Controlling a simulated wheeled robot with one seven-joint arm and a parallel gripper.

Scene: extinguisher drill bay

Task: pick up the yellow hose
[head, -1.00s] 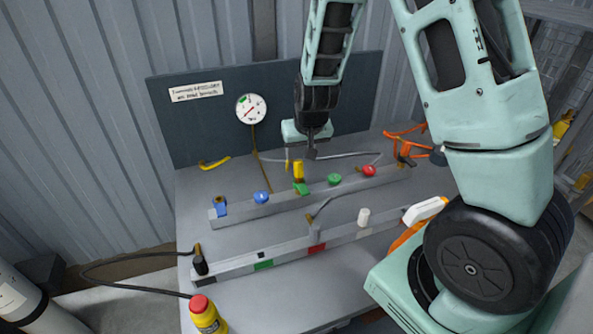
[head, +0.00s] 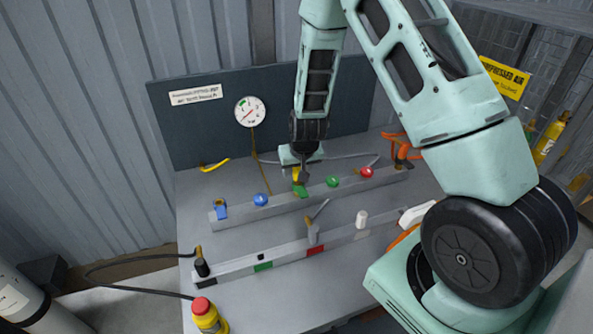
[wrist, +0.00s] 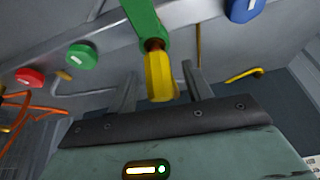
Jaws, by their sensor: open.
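A short yellow piece with a brass collar, seemingly the yellow hose's end (wrist: 160,76), meets a green fitting (wrist: 147,20) on the rear rail in the wrist view. In the head view it is partly hidden by my gripper (head: 302,176). My gripper is open, with its fingers (wrist: 160,72) on either side of the yellow piece. I cannot tell whether they touch it. A curved yellow piece (head: 214,166) lies apart at the bench's back left and also shows in the wrist view (wrist: 245,74).
The rear rail (head: 238,215) carries blue, green and red knobs. A front rail (head: 235,268) runs parallel, with a lever (head: 319,211) and a white knob (head: 362,219). Orange hose (head: 401,147) lies right. A backboard with a gauge (head: 249,112) stands behind.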

